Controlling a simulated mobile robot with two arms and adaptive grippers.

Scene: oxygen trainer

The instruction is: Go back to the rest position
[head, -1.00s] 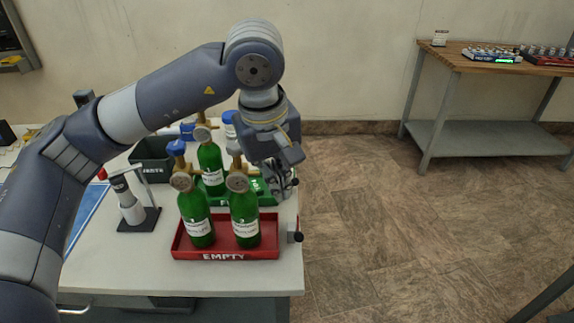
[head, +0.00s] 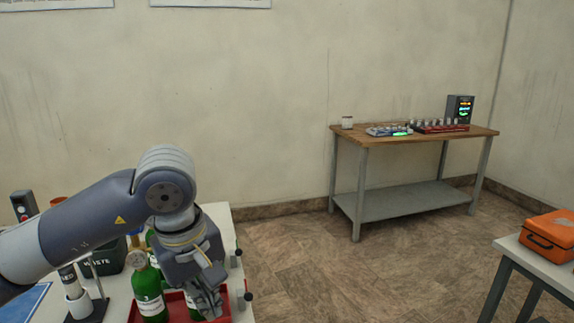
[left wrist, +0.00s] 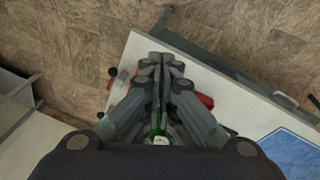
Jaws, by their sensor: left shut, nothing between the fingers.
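My left gripper (head: 207,303) hangs from the left arm over the right end of the near white table, pointing down. It is shut and empty. In the left wrist view its fingers (left wrist: 160,70) are together above the table edge. In the head view, a green bottle (head: 148,289) with a white label stands in the red tray (head: 229,317) just left of the gripper. Another green bottle is mostly hidden behind the gripper. My right gripper is not in view.
Black knobs (head: 247,297) stick out at the table's right edge. A wooden-top bench (head: 390,142) stands far right. An orange case (head: 552,232) sits on a table at right. The floor between is clear.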

